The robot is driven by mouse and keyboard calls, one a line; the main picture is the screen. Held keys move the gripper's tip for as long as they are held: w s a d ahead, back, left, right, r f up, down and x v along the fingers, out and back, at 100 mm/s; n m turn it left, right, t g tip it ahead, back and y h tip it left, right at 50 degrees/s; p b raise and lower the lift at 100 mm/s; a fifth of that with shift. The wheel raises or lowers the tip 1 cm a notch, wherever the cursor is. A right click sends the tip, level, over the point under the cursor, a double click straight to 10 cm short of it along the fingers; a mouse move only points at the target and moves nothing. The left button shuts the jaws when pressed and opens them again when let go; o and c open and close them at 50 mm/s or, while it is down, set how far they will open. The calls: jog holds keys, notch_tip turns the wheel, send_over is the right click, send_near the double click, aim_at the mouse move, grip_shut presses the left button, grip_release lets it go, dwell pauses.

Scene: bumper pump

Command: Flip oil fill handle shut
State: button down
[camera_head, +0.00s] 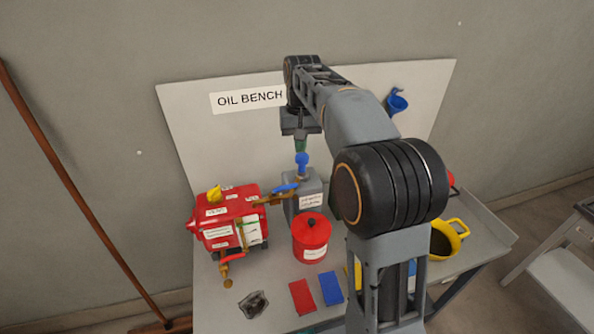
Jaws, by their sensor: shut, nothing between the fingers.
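A red pump (233,220) with white labels stands at the left of the bench, with a yellow part (214,193) on top. A brass pipe (270,200) runs from it toward a grey can (309,188). A blue lever (286,188) lies along this pipe, close to the can; I cannot read a label naming it the oil fill handle. My gripper (300,146) points down above the can and is shut and empty. A blue piece (302,160) shows right below the fingers; I cannot tell whether they touch it.
A red canister (311,238) with a black knob stands in front of the can. Red (302,297) and blue (331,288) flat pieces and a dark crumpled rag (253,304) lie at the front. A yellow jug (448,238) stands right. My arm hides part of the bench.

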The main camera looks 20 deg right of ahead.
jog(key=w+d+f+g+p, duration=0.1)
jog(key=w+f+g, duration=0.2)
jog(key=w+f, duration=0.3)
jog(key=shift+w+d+m, duration=0.3)
jog(key=shift+w+m, duration=0.1)
jog(key=shift+w, duration=1.3)
jog(key=x, duration=1)
jog(key=shift+s+a, duration=0.1)
jog(key=shift+a, duration=0.05)
